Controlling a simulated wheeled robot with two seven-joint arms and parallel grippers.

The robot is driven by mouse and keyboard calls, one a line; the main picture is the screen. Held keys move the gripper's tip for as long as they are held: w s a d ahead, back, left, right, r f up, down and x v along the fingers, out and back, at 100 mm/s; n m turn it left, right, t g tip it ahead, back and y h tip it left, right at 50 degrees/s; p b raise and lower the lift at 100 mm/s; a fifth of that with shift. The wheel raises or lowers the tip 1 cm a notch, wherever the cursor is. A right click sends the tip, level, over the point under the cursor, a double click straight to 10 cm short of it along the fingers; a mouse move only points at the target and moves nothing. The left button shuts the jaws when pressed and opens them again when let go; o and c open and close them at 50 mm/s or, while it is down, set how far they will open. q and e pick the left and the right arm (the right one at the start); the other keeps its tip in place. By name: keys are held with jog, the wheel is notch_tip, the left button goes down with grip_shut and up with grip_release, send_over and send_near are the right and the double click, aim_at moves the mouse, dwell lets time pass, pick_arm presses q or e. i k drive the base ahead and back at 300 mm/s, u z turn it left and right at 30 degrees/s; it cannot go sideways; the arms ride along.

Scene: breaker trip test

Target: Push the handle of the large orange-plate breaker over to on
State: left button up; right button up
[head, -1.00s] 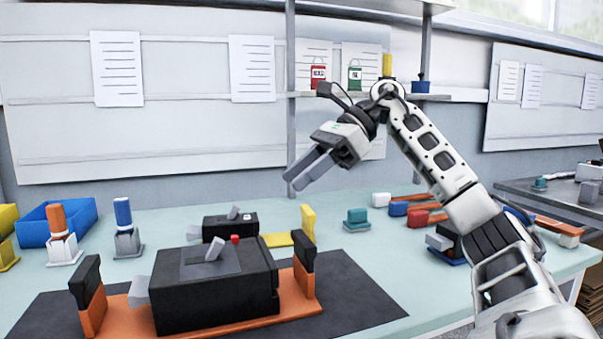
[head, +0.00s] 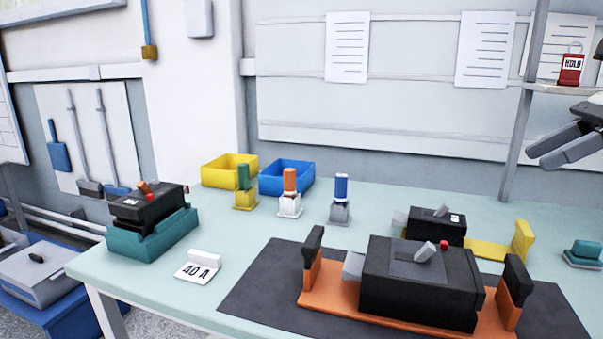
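The large black breaker (head: 420,293) sits on its orange plate (head: 340,301) on a dark mat at the front right of the bench. Its light grey handle (head: 426,251) stands on the top face and tilts toward the right, beside a small red button (head: 444,245). My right gripper (head: 537,158) shows at the right edge, high above and behind the breaker, well apart from it. Its two fingers look parted and empty; its arm is mostly cut off. My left gripper is out of view.
A smaller black breaker (head: 435,227) with a yellow plate (head: 490,250) stands just behind. Another breaker (head: 148,208) sits on a teal base at left, near a "40 A" card (head: 197,270). Yellow (head: 229,170) and blue (head: 286,177) bins stand at the back.

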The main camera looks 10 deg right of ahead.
aim_at(428, 249)
jog(key=k, duration=1)
